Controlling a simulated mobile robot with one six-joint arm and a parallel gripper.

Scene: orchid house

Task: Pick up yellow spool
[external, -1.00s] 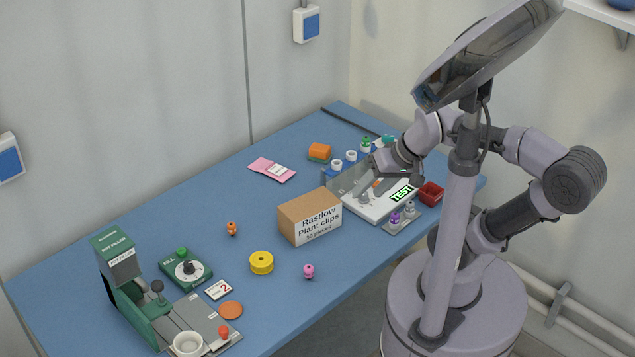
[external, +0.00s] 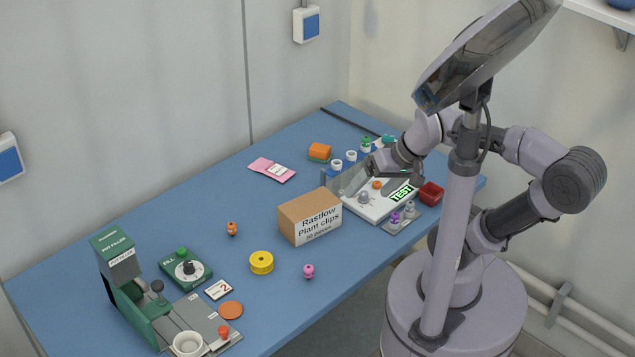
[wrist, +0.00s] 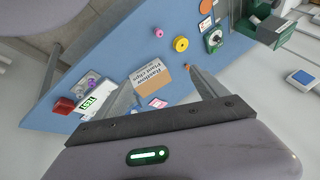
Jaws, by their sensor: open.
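A cardboard box (external: 308,217) of plant clips stands between the spool and my gripper. A pink knob (external: 308,271) and an orange figure (external: 231,229) stand near the spool. The pot filler (external: 130,290) and dial box (external: 186,268) are at left. The test device (external: 375,203) is at right.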

